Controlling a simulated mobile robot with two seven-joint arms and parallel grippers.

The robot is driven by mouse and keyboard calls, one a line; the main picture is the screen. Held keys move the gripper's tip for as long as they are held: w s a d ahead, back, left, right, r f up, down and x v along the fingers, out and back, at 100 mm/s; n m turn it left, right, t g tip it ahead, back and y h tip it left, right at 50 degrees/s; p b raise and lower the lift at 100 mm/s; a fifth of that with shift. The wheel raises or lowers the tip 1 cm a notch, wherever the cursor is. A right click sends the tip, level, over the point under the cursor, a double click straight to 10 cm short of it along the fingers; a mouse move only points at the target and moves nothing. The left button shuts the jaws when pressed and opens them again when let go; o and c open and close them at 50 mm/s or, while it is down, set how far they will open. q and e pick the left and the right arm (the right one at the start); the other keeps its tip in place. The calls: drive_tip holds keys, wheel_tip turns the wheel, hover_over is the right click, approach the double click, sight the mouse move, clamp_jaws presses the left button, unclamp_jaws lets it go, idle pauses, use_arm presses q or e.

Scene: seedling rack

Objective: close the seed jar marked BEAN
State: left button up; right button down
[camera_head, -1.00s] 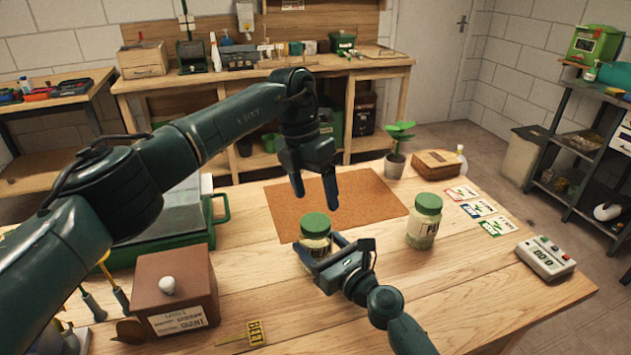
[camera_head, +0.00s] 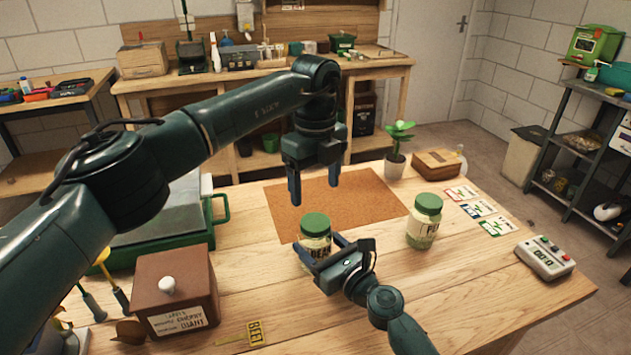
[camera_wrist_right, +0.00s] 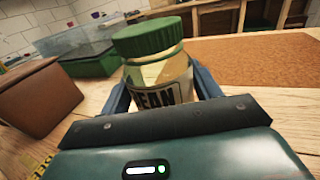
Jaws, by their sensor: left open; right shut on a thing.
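The seed jar marked BEAN (camera_head: 314,249) stands upright on the wooden table near the front of the brown mat. Its green lid (camera_head: 315,223) sits on the mouth; whether it is screwed tight I cannot tell. My right gripper (camera_head: 322,258) is shut around the jar's body, and the right wrist view shows a finger on each side of the jar (camera_wrist_right: 160,84) with the green lid (camera_wrist_right: 147,37) above them. My left gripper (camera_head: 315,198) is open and empty, fingers pointing down, above the mat and just over and behind the lid, apart from it.
A second green-lidded jar (camera_head: 424,224) stands to the right. A brown box with a white knob (camera_head: 174,290) and a green tray (camera_head: 150,248) are at left. A potted seedling (camera_head: 396,160), seed packets (camera_head: 479,209) and a button device (camera_head: 546,257) lie around. The brown mat (camera_head: 365,196) is clear.

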sight(315, 221)
use_arm(q)
drive_tip(key=shift+f, duration=4.05)
